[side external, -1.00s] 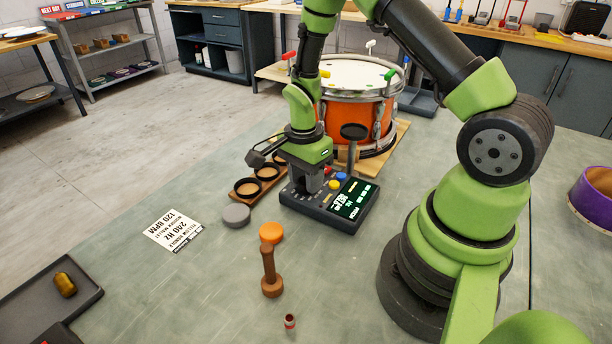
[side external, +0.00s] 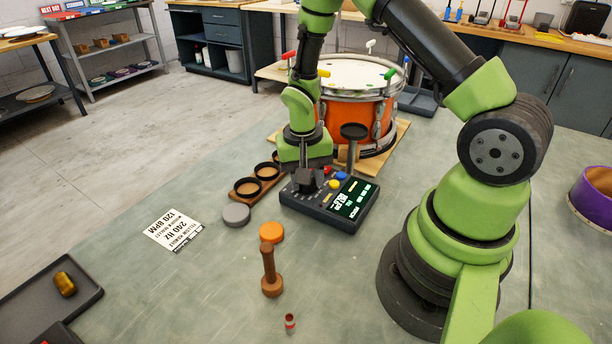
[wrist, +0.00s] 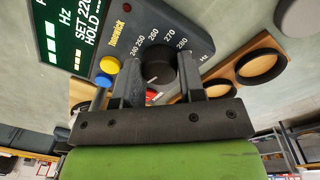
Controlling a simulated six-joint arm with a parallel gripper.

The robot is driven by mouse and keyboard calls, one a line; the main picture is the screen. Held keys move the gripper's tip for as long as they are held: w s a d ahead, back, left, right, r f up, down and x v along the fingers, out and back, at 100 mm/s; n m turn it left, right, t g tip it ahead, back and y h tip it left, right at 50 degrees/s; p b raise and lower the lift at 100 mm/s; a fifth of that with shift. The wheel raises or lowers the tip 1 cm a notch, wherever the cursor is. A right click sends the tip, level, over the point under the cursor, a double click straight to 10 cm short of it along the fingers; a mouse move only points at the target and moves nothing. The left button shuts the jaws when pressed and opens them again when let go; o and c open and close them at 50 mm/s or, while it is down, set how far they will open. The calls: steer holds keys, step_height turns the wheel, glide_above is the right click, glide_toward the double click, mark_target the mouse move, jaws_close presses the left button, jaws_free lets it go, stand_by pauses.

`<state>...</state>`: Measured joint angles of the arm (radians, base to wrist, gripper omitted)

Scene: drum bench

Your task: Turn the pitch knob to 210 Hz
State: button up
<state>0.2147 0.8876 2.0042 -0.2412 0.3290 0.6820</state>
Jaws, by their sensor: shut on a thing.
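The black tuner box (side external: 322,212) sits on the green bench in front of the orange drum. Its display (wrist: 70,30) shows SET with a number that looks like 220, and HOLD. The round black pitch knob (wrist: 158,64) stands by a scale marked from 240 to 280 Hz; its pointer is hard to read. My gripper (wrist: 161,76) is shut on the knob, one finger on each side of it. In the side external view my gripper (side external: 309,178) is over the left part of the box and hides the knob.
A yellow button (wrist: 109,65) and a blue button (wrist: 104,80) are close beside the left finger. A wooden holder with black rings (side external: 247,188) lies left of the box. The drum (side external: 352,112) stands behind. A grey disc (side external: 236,214), orange disc (side external: 271,232) and wooden handle (side external: 270,272) stand in front.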

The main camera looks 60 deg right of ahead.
steer(key=n, duration=0.5)
steer(key=shift+n, duration=0.4)
stand_by(0.3)
steer(key=o, duration=0.9)
steer(key=r, duration=1)
steer(key=shift+w+a, duration=0.1)
steer(key=shift+a, duration=0.15)
